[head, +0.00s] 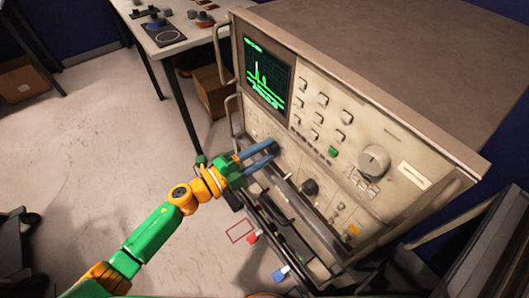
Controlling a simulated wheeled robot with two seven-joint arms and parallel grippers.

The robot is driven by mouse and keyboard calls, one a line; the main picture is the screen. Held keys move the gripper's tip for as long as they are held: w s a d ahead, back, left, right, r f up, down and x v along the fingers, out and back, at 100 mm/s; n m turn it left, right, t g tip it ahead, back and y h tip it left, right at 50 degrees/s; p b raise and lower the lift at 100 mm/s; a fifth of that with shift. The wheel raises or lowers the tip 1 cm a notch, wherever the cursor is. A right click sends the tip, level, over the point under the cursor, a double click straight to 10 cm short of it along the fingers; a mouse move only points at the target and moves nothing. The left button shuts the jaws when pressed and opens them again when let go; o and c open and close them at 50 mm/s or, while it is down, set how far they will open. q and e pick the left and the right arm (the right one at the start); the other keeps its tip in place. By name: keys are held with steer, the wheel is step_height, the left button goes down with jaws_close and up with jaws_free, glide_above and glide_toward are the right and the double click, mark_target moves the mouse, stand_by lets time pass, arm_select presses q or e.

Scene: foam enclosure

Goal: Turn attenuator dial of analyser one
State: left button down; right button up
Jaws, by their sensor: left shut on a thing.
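The analyser (400,150) is a beige instrument with a green-traced screen (266,72) at its upper left. My left gripper (272,153) reaches in from the left with blue fingers at the lower left of the front panel, just under the screen. Its fingers are shut on a small dark dial (275,147), which they partly hide. I cannot read any label or mark on this dial. Another dark knob (309,187) is lower right of it, and a large pale knob (374,160) is at the right of the panel. My right gripper is not in view.
Handles (223,52) stick out along the panel's left edge. Red (252,238) and blue (279,274) connectors jut out below the panel. A table (178,38) with small devices stands at the back left. Cardboard boxes (212,92) sit on the floor.

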arm_select(q)
steer(key=shift+m, duration=0.6)
steer(key=shift+c, duration=2.2)
jaws_free()
steer(key=b+v, duration=0.1)
steer(key=v, duration=0.6)
steer(key=shift+b, duration=0.35)
